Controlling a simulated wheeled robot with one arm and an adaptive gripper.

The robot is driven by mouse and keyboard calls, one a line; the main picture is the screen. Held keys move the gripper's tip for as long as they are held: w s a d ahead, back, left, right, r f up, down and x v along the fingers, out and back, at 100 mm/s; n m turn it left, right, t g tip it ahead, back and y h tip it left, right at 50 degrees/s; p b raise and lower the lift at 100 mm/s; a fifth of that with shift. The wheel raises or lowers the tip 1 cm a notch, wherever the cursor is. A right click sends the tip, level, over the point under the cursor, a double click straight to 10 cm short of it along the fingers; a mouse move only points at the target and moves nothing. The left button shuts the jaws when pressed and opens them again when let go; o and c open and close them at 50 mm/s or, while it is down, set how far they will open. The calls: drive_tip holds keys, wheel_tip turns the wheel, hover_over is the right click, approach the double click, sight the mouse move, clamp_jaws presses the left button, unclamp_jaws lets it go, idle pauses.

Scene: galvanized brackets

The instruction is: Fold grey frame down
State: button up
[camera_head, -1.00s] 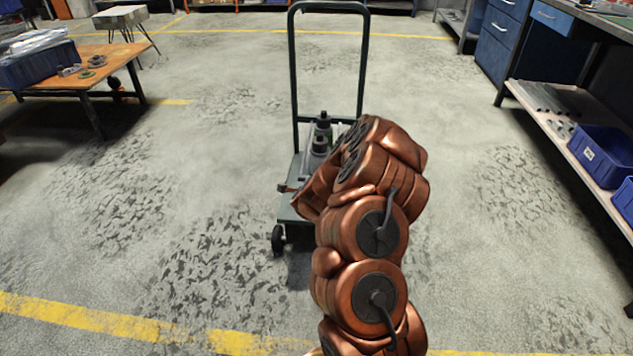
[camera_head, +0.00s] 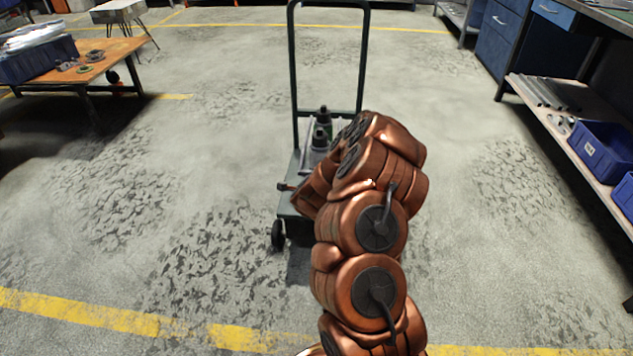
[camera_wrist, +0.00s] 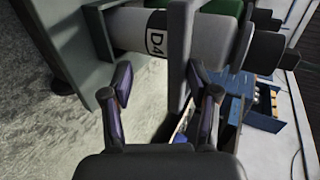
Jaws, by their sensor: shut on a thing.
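The grey frame (camera_head: 292,75) is a dark, upright handle loop at the far end of a small cart (camera_head: 300,208). My copper arm hides part of the cart and my gripper in the head view. In the wrist view, my gripper (camera_wrist: 165,108) has its two dark fingers on either side of a narrow grey bar (camera_wrist: 178,65), which appears to be part of the frame. The bar lies nearer the right finger. Its exact contact with the fingers is hard to make out.
An orange-topped table (camera_head: 110,55) is at left. A shelf with blue bins (camera_head: 603,150) is at right. Open floor surrounds the cart.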

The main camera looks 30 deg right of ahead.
drive_tip(key=shift+s+f, duration=0.1)
drive_tip(key=shift+s, duration=0.05)
drive_tip(key=v, duration=0.7)
drive_tip(key=shift+r, duration=0.2)
drive_tip(key=shift+a, duration=0.15)
idle(0.4)
drive_tip(key=a+r+n+y+p, duration=0.9)
drive_tip(key=a+r+n+p, duration=0.25)
drive_tip(key=a+r, duration=1.05)
drive_tip(key=s+a+r+n+g+y+p, duration=0.2)
drive_tip(key=s+a+r+n+g+p, duration=0.1)
drive_tip(key=s+a+r+n+p, duration=0.55)
drive_tip(key=s+d+r+n+g+h+p, duration=0.1)
drive_tip(key=s+d+r+n+g+p, duration=0.1)
drive_tip(key=s+r+p, duration=0.2)
drive_tip(key=s+d+r+n+g+h+p, duration=0.1)
drive_tip(key=s+r+p, duration=0.4)
drive_tip(key=s+r, duration=0.5)
drive_tip(key=s+d+r+n+g+h+p, duration=0.1)
drive_tip(key=s+d+r+n+g+p, duration=0.2)
drive_tip(key=s, duration=1.4)
wheel_tip(320, 180, up, 5)
drive_tip(key=shift+f+g+p, duration=0.1)
drive_tip(key=shift+g+p, duration=0.6)
drive_tip(key=shift+g, duration=0.4)
